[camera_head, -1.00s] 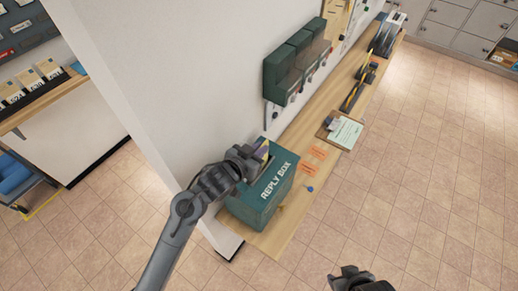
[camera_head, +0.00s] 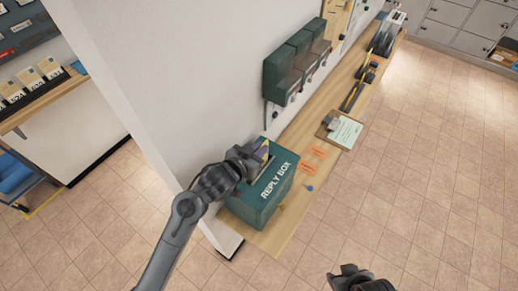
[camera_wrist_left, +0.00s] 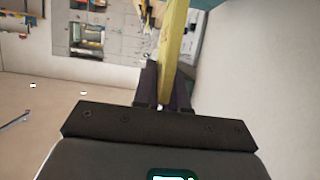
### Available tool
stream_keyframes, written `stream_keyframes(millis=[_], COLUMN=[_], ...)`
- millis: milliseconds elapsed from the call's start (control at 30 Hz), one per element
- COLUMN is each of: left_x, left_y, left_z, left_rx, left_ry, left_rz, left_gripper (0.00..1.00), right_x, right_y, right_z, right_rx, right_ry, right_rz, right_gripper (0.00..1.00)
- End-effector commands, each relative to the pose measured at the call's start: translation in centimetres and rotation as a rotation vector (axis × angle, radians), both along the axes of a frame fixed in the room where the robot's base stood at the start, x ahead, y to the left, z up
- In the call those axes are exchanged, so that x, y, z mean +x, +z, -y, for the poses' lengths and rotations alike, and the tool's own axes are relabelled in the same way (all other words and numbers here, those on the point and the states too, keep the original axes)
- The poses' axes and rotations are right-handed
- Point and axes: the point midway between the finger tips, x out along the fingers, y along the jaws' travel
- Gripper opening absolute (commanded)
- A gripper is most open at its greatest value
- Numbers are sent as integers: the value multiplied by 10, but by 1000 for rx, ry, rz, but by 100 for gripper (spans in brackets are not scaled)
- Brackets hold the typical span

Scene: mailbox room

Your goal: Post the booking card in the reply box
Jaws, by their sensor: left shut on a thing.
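The green reply box (camera_head: 262,204) stands at the near end of the wooden shelf, its lettered top facing up. My left gripper (camera_head: 257,154) is over the back part of the box top and hides part of it. In the left wrist view the card (camera_wrist_left: 172,50) is a narrow yellow strip, nearly edge-on, between the fingers. I cannot tell whether the card touches the slot. My right gripper (camera_head: 348,273) is at the bottom edge, away from the box; its jaw state is unclear.
The wooden shelf (camera_head: 290,226) runs along the white wall (camera_head: 190,80). Orange markings (camera_head: 313,160), a blue round item (camera_head: 309,188) and a clipboard (camera_head: 341,131) lie beyond the box. Green wall boxes (camera_head: 290,70) hang above the shelf. The tiled floor to the right is clear.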

Motion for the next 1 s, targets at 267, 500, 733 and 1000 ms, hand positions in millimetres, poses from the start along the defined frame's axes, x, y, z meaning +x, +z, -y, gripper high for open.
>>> stream_keyframes(millis=[267,500,733,1000], left_x=[0,0,0,0], left_y=[-13,-25,-37,-50], left_z=[0,0,0,0], left_rx=[0,1,1,0], left_ry=[-1,0,0,-1], left_rz=[0,-1,-1,-1], left_gripper=[0,0,0,0], right_x=[0,0,0,0], right_y=[-8,-15,-21,-27], right_z=[2,2,1,-1], right_rx=[-8,-7,-3,2], right_ry=[5,5,2,-1], right_rz=[0,0,-1,0], right_gripper=[43,43,43,43])
